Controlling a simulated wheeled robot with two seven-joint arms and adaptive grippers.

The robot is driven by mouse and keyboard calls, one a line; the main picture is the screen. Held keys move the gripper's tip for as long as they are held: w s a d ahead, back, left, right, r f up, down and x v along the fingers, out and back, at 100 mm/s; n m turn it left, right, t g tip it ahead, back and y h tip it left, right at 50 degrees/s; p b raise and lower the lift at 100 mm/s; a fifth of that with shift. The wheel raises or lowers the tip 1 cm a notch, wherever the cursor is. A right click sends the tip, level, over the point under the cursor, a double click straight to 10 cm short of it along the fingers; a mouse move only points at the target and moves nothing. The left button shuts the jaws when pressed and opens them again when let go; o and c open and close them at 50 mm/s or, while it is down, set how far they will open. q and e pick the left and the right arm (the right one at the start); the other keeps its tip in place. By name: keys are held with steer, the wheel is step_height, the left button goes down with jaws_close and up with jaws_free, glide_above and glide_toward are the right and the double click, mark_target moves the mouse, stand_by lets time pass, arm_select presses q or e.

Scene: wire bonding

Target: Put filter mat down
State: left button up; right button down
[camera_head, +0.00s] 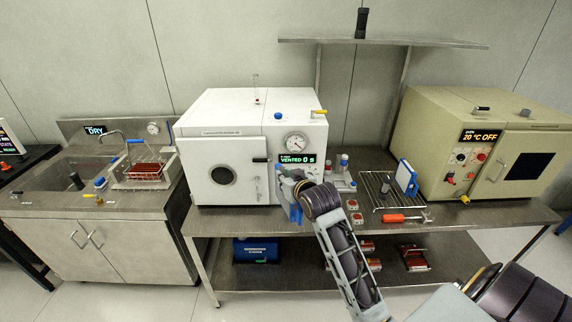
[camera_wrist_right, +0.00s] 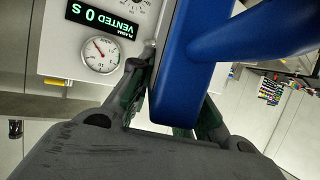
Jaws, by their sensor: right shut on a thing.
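My right gripper (camera_head: 291,186) is in front of the white plasma machine, below its "VENTED 0 s" display. It is shut on a blue thing, taken to be the filter mat (camera_wrist_right: 184,85). In the wrist view it shows as a thick blue block between the fingers, with a rounded blue bar running off to the upper right. In the head view a blue part of it (camera_head: 295,213) hangs below the fingers, near the table's front edge. The rest of it is hidden by the gripper, so I cannot tell its whole shape. My left gripper is not in view.
The white plasma machine (camera_head: 222,128) has its door closed. Right of my gripper, a wire rack (camera_head: 383,190) carries a blue-framed white panel (camera_head: 408,177); a red-handled tool (camera_head: 400,218) lies in front. Small bottles (camera_head: 343,165) stand between. A beige oven (camera_head: 440,130) stands at right.

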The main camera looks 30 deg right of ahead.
steer(key=s+a+f+b, duration=0.1)
steer(key=s+a+f, duration=0.2)
steer(key=f, duration=0.6)
steer(key=s+a+f+n+y+b, duration=0.1)
steer(key=s+a+f, duration=0.2)
steer(key=f, duration=0.6)
steer(key=s+a+f+b, duration=0.1)
steer(key=s+a+f, duration=0.2)
steer(key=f, duration=0.6)
steer(key=shift+s+a+n+y, duration=0.3)
steer(key=shift+s+a+y, duration=0.1)
steer(key=shift+a, duration=0.45)
